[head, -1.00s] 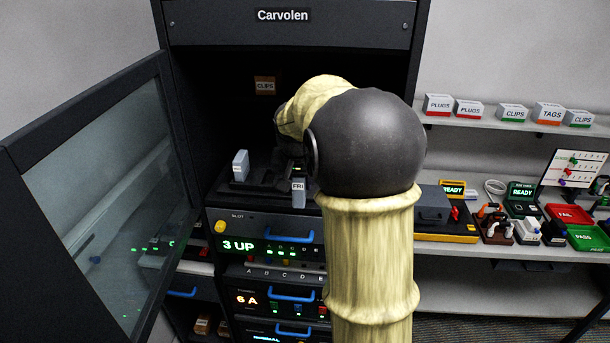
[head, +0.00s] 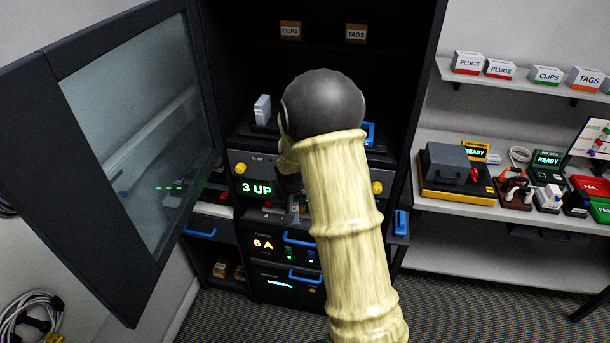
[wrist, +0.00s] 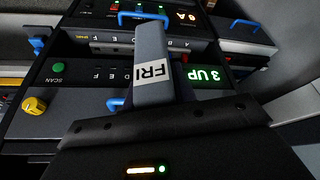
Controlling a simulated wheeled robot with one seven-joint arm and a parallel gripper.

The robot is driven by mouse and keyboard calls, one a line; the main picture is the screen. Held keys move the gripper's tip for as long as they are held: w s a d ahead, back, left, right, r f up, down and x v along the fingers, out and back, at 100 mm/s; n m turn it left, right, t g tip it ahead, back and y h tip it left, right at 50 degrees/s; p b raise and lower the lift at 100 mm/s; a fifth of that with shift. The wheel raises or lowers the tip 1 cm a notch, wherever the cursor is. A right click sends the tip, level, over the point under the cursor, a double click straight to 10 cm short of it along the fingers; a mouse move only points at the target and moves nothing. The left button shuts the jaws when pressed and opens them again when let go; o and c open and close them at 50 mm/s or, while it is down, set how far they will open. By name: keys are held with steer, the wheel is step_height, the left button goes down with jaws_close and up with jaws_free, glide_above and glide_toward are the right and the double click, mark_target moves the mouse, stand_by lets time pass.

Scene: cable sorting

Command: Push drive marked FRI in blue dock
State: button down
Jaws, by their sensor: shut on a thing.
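The drive marked FRI (wrist: 150,72) is a grey bar with a white label. In the wrist view it stands out from my gripper, whose dark housing fills the bottom. My gripper (head: 292,190) is shut on the drive, in front of the rack unit reading 3 UP (head: 256,189). In the head view my arm hides most of the gripper, and the drive shows only as a small grey piece below it. A blue part (head: 368,133) shows right of my arm on top of the unit; I cannot tell whether it is the blue dock.
Another grey drive (head: 262,110) stands upright on the unit's top, left of my arm. The open glass door (head: 140,120) is at the left. Blue handles (head: 302,238) stick out from lower units. A shelf (head: 480,205) with devices is at the right.

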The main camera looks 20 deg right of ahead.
steer(key=s+a+f+n, duration=0.1)
steer(key=s+a+f, duration=0.1)
steer(key=f, duration=0.5)
steer(key=s+a+f+n+y+b, duration=0.1)
steer(key=s+a+f, duration=0.1)
steer(key=a+f, duration=0.2)
step_height(320, 180, down, 3)
steer(key=shift+a+f+n+b, duration=0.15)
steer(key=shift+n+b, duration=0.15)
steer(key=shift+a, duration=0.1)
